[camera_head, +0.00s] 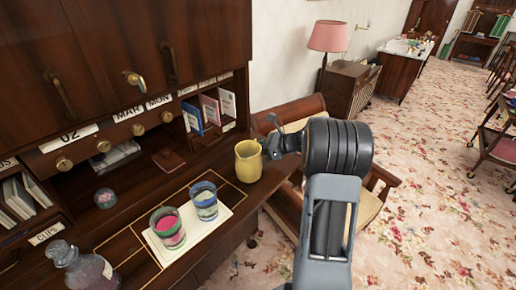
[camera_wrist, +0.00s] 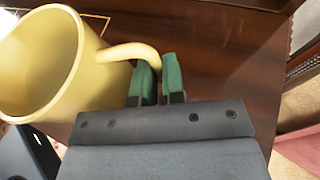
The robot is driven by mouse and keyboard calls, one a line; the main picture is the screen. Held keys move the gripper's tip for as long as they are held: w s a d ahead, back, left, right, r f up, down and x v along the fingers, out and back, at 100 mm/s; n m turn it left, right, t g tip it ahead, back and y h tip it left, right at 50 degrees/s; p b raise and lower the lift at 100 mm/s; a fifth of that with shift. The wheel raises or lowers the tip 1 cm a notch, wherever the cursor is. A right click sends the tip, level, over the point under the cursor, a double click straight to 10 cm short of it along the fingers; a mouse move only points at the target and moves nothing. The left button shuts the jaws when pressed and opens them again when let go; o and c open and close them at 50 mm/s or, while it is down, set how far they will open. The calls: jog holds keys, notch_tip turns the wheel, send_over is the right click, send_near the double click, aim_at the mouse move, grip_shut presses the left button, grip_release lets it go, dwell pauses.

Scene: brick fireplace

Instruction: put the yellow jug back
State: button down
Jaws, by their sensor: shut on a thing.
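The yellow jug (camera_head: 248,161) is at the right end of the dark wooden desk top (camera_head: 215,175), upright in the head view. My gripper (camera_head: 272,146) reaches it from the right. The head view does not clearly show whether the jug's base touches the desk.
A white tray (camera_head: 216,229) with a pink-filled glass (camera_head: 168,229) and a blue-green glass (camera_head: 204,201) lies left of the jug. A glass bottle (camera_head: 85,270) stands at the front left. Pigeonholes with booklets (camera_head: 210,108) rise behind. A chair (camera_head: 290,112) stands right of the desk.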

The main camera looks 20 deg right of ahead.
jog(key=shift+f, duration=0.15)
jog(key=c, duration=1.2)
grip_release()
jog(key=shift+r, duration=0.2)
jog(key=b+v, duration=0.1)
jog(key=v, duration=1.1)
